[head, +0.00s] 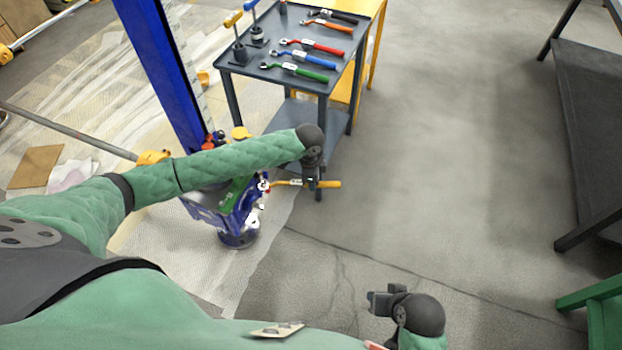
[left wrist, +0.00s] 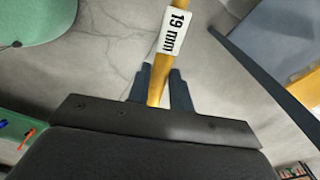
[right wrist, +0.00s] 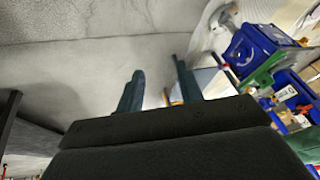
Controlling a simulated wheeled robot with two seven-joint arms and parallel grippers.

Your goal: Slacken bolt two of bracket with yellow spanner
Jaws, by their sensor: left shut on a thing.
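The yellow spanner (head: 331,184) lies about level beside the blue column in the head view. My left gripper (head: 312,184) is shut on its handle. In the left wrist view the spanner (left wrist: 157,88) runs between the fingers and bears a "19 mm" label. Its far end reaches the blue bracket (head: 238,205) with a green part, near small red and white pieces. I cannot tell whether it sits on a bolt, or which one. My right gripper (head: 376,302) is apart from this, low in the head view. Its fingers are spread and empty in the right wrist view (right wrist: 158,88).
A grey tool cart (head: 232,68) holds green (head: 300,72), blue (head: 305,58), red (head: 312,46) and orange spanners (head: 330,24). It stands just behind my left gripper. A dark bench (head: 590,120) is at the right. The floor between is clear.

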